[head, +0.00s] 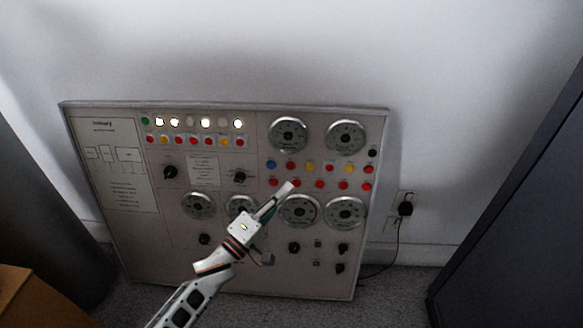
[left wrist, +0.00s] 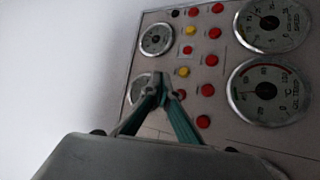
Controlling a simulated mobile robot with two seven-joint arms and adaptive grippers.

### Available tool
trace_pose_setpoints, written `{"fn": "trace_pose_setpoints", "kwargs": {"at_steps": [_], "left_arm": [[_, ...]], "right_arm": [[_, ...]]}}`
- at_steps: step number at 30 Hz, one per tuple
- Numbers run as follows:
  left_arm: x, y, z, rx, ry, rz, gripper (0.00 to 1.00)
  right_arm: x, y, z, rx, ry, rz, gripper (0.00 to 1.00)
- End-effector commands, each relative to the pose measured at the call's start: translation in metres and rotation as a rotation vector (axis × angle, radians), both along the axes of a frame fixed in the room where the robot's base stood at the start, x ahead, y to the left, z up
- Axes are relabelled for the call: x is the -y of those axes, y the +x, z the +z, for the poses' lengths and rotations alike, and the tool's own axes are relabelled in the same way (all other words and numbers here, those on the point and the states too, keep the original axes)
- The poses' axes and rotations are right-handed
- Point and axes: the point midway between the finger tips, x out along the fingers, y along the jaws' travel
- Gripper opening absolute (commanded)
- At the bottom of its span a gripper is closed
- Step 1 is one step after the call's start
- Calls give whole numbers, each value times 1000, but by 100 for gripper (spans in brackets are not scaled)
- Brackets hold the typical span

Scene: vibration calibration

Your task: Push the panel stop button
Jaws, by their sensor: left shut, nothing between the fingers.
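The grey control panel (head: 130,250) leans against the wall. On its right half are two rows of coloured buttons, among them a blue button (head: 271,164), a yellow button (head: 310,167) and several red buttons (head: 343,185). Their labels are too small to read, so I cannot tell which is the stop button. My left gripper (head: 289,187) is shut and empty, its tips over the lower button row beside a red button. In the left wrist view, the fingertips (left wrist: 166,87) meet near red buttons (left wrist: 207,90); contact with the panel cannot be told. My right gripper is not in view.
Round dials (head: 346,137) sit above and below the buttons. A row of lit lamps (head: 205,122) is at the upper left, with black knobs (head: 170,172) below. A dark cabinet (head: 520,210) stands at right, and a plug with cable (head: 405,208) is on the wall.

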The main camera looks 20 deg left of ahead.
Motion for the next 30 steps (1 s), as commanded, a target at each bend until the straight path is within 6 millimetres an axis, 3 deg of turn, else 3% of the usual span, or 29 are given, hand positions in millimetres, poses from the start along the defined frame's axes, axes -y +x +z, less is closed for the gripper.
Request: {"fn": "trace_pose_setpoints", "kwargs": {"at_steps": [5, 15, 21, 30], "left_arm": [[-4, 11, -9, -6, 2, 1, 0], [-16, 52, -23, -12, 3, 1, 0], [-21, 72, -18, -4, 1, 1, 0], [-24, 82, -18, -1, 1, 0, 0]], "right_arm": [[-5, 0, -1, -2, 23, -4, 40], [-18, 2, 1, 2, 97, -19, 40], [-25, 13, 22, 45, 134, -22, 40], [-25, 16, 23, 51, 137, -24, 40]]}}
